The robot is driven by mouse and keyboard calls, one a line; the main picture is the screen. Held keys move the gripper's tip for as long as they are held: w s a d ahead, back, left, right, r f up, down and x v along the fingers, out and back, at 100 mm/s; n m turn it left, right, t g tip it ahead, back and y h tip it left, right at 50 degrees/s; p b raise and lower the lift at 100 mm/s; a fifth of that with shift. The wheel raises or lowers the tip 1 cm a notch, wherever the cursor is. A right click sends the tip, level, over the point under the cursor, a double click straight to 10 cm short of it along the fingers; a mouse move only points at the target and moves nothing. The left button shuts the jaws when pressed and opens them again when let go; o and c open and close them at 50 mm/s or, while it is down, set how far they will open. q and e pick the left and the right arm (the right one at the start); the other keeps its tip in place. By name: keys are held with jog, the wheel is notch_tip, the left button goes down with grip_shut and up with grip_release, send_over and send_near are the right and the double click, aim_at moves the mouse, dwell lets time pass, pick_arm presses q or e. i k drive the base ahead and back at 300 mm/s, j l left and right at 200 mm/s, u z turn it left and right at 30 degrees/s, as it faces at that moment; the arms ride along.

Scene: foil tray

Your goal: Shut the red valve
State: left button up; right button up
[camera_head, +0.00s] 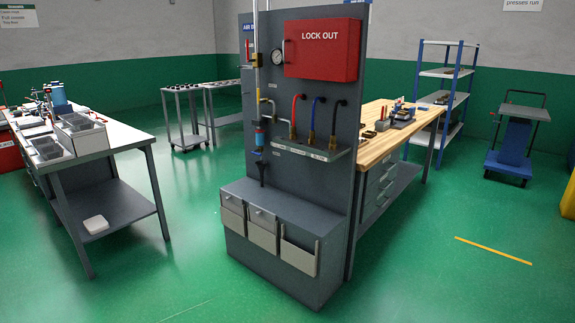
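A dark grey panel (325,110) stands upright in the middle of the room. A red "LOCK OUT" box (322,50) is mounted at the upper right. Neither of my grippers is in view.
A grey cabinet with bins (275,240) forms the panel's base. A cluttered workbench (125,143) stands at left, a wooden-topped bench (385,130) behind the panel at right. A blue shelf rack (440,95) and a cart (515,140) stand farther back. Green floor in front is clear.

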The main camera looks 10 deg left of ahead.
aim_at(248, 60)
jog(key=i+j+u, duration=0.25)
jog(key=i, duration=0.5)
jog(key=i+u, duration=0.25)
jog(key=i, duration=1)
jog(key=i+j+z, duration=0.15)
jog(key=i, duration=0.35)
jog(key=i+j, duration=0.1)
jog(key=i, duration=0.4)
jog(key=j+z, duration=0.45)
jog(key=j, duration=0.45)
